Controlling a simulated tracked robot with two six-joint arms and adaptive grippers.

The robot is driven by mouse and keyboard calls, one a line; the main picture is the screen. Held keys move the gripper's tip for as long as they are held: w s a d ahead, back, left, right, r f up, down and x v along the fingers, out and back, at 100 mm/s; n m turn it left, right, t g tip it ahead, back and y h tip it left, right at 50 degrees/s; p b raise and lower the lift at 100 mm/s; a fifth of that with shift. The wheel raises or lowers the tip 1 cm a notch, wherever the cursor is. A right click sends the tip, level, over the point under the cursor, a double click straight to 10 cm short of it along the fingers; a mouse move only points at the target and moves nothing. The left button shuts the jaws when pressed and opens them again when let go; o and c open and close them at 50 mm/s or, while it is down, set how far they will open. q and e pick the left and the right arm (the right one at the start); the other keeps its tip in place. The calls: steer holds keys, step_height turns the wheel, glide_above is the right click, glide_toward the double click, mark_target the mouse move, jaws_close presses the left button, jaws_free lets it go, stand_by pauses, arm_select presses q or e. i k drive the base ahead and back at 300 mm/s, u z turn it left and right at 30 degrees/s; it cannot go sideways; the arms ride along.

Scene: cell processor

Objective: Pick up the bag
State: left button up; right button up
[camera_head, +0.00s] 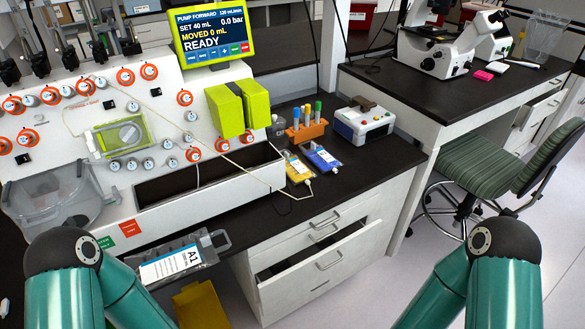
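A clear bag (182,262) with a white "A1" label lies at the front edge of the bench, low and left of centre, partly behind my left arm. Two smaller labelled bags, one yellow (298,168) and one blue (322,157), lie flat on the dark benchtop near the middle. A thin tube runs from the machine to the yellow bag. Only the upper links of both my arms show, at the bottom left and bottom right. Neither gripper is in view.
The white cell processor (150,120) with its screen (212,34) fills the left. An orange tube rack (305,131) and a small white device (364,123) stand behind the bags. A drawer (322,262) is partly open below. A green chair (490,165) stands right.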

mark_target(297, 173)
steer(key=z, duration=1.45)
steer(key=i, duration=0.15)
steer(key=u, duration=2.95)
steer(key=i, duration=0.15)
steer(key=u, duration=1.05)
steer(key=k, duration=1.8)
steer(key=z, duration=1)
steer(key=i, duration=1)
